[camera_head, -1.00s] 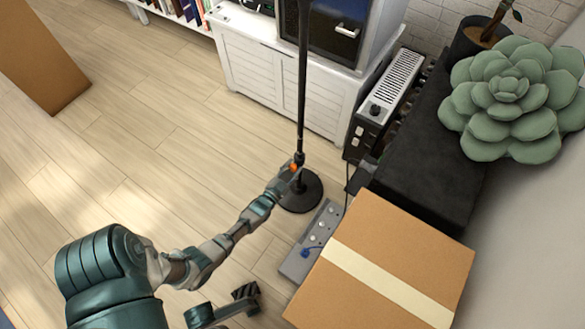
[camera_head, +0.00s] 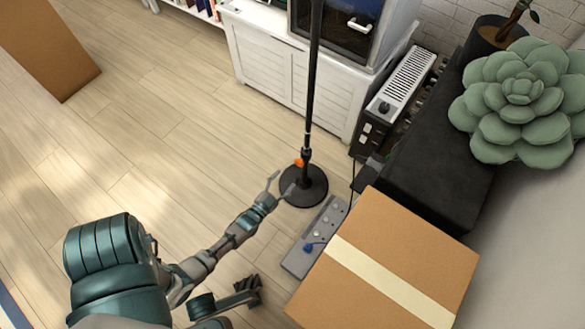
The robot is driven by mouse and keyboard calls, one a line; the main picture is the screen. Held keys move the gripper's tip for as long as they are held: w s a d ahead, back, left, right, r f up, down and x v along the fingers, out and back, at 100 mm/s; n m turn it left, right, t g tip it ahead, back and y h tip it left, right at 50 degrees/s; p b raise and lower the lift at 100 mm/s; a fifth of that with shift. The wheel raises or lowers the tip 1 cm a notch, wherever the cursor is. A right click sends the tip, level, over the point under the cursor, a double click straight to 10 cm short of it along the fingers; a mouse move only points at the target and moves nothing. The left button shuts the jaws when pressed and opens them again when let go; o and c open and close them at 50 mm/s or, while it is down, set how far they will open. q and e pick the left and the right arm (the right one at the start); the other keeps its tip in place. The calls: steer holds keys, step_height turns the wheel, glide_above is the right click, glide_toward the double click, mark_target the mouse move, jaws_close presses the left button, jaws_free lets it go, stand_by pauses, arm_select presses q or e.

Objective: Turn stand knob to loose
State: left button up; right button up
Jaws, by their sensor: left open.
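The stand is a thin black pole (camera_head: 311,90) rising from a round black base (camera_head: 316,193) on the wood floor. Its small orange knob (camera_head: 299,162) sits low on the pole, on the side facing left. My left gripper (camera_head: 281,184) is open and empty, beside the stand's lower end. Its fingers are spread just below and left of the knob, apart from it. Whether the lower fingertip touches the base cannot be told.
A grey power strip (camera_head: 316,238) with a blue plug lies right of my gripper. A taped cardboard box (camera_head: 415,245) stands right of it. A white cabinet (camera_head: 262,62) and a heater (camera_head: 395,95) stand behind.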

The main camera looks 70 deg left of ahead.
arm_select(q)
steer(key=shift+v, duration=1.4)
steer(key=shift+a, duration=0.1)
